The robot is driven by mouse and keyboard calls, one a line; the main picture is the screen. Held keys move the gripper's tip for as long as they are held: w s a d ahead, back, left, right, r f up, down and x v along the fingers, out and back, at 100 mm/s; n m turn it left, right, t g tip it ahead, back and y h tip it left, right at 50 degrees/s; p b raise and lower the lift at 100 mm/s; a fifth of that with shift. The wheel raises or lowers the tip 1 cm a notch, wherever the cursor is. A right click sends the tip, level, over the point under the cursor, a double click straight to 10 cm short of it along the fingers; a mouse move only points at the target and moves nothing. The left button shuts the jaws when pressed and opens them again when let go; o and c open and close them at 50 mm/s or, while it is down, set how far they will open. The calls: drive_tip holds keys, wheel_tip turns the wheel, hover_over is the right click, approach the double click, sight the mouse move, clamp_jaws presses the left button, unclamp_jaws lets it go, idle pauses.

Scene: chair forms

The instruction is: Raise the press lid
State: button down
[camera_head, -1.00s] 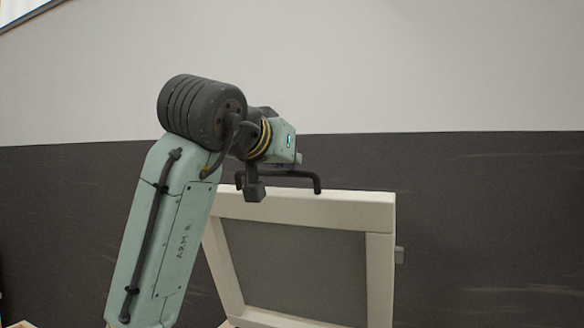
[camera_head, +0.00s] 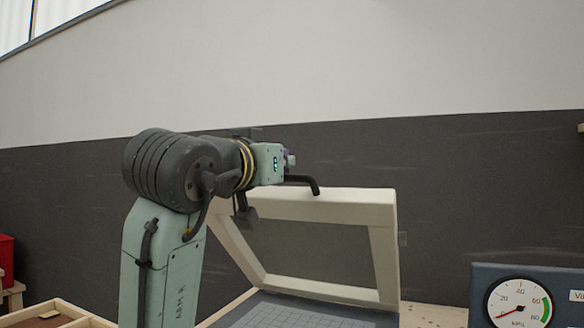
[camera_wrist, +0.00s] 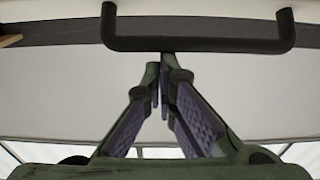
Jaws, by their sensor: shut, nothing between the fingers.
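The press lid (camera_head: 383,265) is a cream frame around a grey panel. It stands raised at a steep tilt above the dark press bed with a pale grid (camera_head: 300,318). A black bar handle (camera_head: 303,180) is on its upper edge, partly hidden by my arm. In the wrist view the handle (camera_wrist: 200,45) crosses the top of the picture. My gripper (camera_wrist: 163,66) has its fingers together and empty, tips just below the bar in that picture; I cannot tell whether they touch it. In the head view the fingers are mostly hidden by my wrist.
A round pressure gauge (camera_head: 519,304) on a blue-grey panel (camera_head: 563,283) stands at the lower right. A wooden tray (camera_head: 50,310) lies at the lower left, with a red bin (camera_head: 6,261) behind it. A dark and white wall fills the background.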

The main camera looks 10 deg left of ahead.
drive_tip(key=s+a+f+t+b, duration=0.1)
drive_tip(key=s+f+t+b, duration=0.1)
drive_tip(key=s+f+b, duration=0.4)
wheel_tip(320, 180, down, 2)
drive_tip(key=shift+s+a+f+b, duration=0.15)
drive_tip(key=shift+s+b, duration=0.25)
drive_tip(key=shift+b, duration=0.45)
